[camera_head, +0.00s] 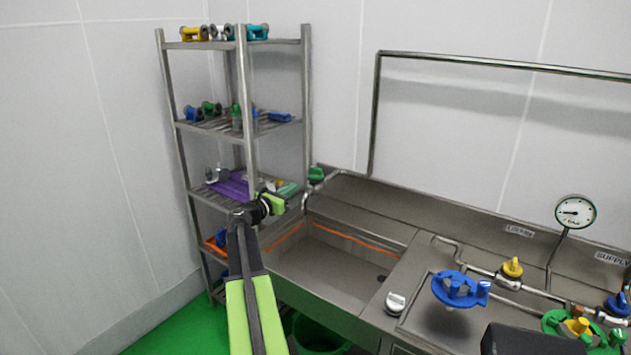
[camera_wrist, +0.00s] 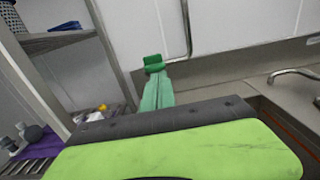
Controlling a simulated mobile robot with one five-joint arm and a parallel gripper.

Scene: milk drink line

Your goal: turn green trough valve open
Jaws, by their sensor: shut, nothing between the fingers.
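The green trough valve (camera_head: 316,175) is a small green knob at the back left corner of the steel trough (camera_head: 335,262). The green knob also shows in the wrist view (camera_wrist: 153,62), straight beyond my fingers. My gripper (camera_head: 289,188) is shut and empty, with teal fingers. In the head view it is just left of and slightly below the knob. In the wrist view my gripper's shut fingers (camera_wrist: 157,92) point at the knob and overlap its lower part, so I cannot tell whether they touch it.
A steel shelf rack (camera_head: 245,120) holding coloured fittings stands close on the left. A bent spout (camera_wrist: 295,74) is to the right in the wrist view. A blue handwheel (camera_head: 458,288), a yellow valve (camera_head: 512,268) and a gauge (camera_head: 575,212) are at the right. The trough's inside looks clear.

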